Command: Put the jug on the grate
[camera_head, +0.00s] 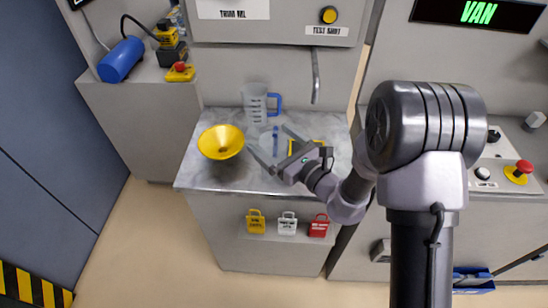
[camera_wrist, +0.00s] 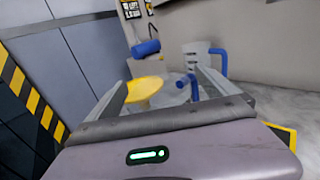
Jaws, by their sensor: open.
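A clear measuring jug (camera_head: 255,106) with a blue handle stands upright at the back of the marble-topped counter. It also shows in the wrist view (camera_wrist: 193,56), beyond my right finger. My gripper (camera_head: 267,140) is open over the counter, in front of the jug and apart from it. In the wrist view its fingers (camera_wrist: 161,77) are spread wide. A pale see-through thing with a blue part (camera_wrist: 188,86) shows between the fingers; I cannot tell what it is. I cannot make out the grate; a yellow-edged patch (camera_wrist: 286,136) is partly hidden by my gripper.
A yellow funnel (camera_head: 221,140) stands left of my gripper on the counter. A grey pipe (camera_head: 315,76) hangs down at the back right. A blue cylinder (camera_head: 121,60) and a red-buttoned box (camera_head: 180,72) sit on the left cabinet. Some counter around the funnel is clear.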

